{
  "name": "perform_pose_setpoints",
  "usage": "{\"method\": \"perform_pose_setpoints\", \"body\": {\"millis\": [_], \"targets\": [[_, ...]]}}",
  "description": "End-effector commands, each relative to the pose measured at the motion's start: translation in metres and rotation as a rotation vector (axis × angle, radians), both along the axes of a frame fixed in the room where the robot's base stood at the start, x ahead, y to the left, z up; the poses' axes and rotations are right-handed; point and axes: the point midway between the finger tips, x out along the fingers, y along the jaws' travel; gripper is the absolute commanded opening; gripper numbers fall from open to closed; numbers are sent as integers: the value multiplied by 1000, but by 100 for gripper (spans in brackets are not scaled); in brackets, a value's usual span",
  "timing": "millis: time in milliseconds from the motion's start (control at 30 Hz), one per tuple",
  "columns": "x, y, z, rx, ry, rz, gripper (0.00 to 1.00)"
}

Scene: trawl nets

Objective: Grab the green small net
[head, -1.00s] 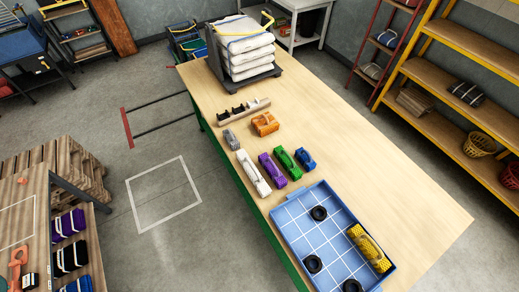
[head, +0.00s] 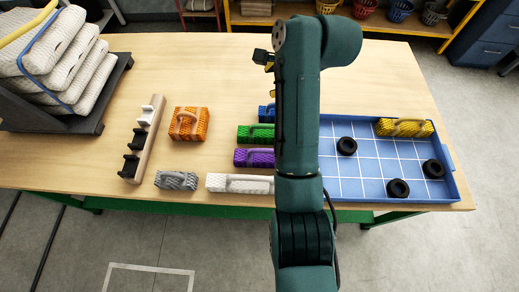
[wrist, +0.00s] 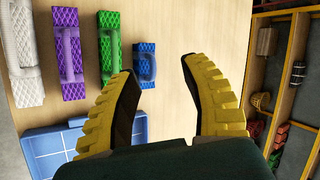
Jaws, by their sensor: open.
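The small green net (head: 256,134) is a bundle with a handle, lying on the wooden table between the blue net (head: 266,113) and the purple net (head: 254,158). My arm hides its right end in the head view. In the wrist view the green net (wrist: 111,48) is upper left, with the blue net (wrist: 145,66) to its right. My gripper (wrist: 157,75) has yellow, dark-padded fingers spread apart and empty. It is above the table, with the left finger near the lower ends of the green and blue nets. In the head view the gripper is mostly behind my arm.
A white net (head: 240,184), a grey net (head: 176,180) and an orange net (head: 189,123) lie nearby. A blue gridded tray (head: 375,180) at right holds a yellow net (head: 404,127) and black rings. A slotted wooden rack (head: 152,125) and stacked pale nets (head: 62,65) stand left.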

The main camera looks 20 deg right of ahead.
Motion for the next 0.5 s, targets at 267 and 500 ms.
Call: {"method": "perform_pose_setpoints", "body": {"millis": [267,500], "targets": [[-34,-14,-86,250,312,-233,46],[-21,0,-131,258,326,-238,46]]}}
